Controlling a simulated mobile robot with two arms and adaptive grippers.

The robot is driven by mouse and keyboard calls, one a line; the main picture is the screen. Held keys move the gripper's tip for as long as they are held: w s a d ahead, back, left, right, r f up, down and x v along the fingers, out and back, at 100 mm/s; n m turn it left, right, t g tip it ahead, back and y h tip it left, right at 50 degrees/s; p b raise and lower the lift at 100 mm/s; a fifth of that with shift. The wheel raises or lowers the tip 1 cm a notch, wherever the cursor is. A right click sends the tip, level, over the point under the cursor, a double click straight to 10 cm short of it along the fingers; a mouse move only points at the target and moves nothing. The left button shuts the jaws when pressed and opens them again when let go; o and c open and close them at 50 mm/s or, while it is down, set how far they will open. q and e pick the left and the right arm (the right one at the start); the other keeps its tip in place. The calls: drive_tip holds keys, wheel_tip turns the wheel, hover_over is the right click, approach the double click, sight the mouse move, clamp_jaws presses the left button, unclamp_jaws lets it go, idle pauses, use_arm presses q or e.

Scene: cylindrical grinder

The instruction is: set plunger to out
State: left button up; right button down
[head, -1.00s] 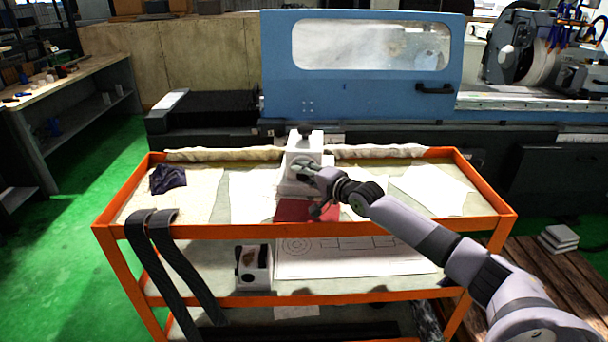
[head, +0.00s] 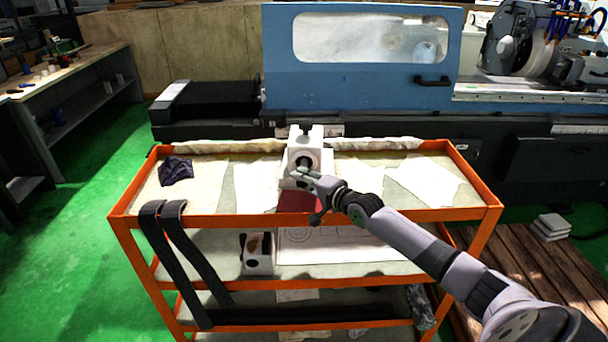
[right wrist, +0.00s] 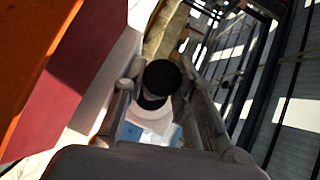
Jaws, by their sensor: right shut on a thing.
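A white block-like fixture (head: 290,160) stands on the top shelf of the orange cart, with a dark round part on its front face. My right gripper (head: 304,172) is at this front face, its fingers partly covering it. In the right wrist view, a black round-ended plunger knob (right wrist: 162,78) with a pale collar below it sits between the two fingers of my right gripper (right wrist: 160,92). The gripper is shut on the plunger. How far the plunger stands out of the block is hard to tell. My left gripper is not in view.
The orange cart (head: 240,222) holds a dark cloth (head: 176,170), white sheets (head: 425,178) and a red mat (head: 296,203). Another white block (head: 257,262) is on the shelf below. Black straps hang over the front left. The blue grinder (head: 360,85) stands behind.

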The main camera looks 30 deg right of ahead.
drive_tip(key=c, duration=1.7)
unclamp_jaws()
drive_tip(key=o, duration=0.4)
drive_tip(key=shift+w, duration=0.2)
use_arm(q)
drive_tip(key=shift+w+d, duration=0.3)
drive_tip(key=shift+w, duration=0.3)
use_arm(e)
drive_tip(key=shift+s, duration=0.2)
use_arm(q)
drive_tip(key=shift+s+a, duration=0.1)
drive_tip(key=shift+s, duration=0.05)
use_arm(e)
drive_tip(key=v, duration=1.1)
drive_tip(key=shift+s, duration=0.4)
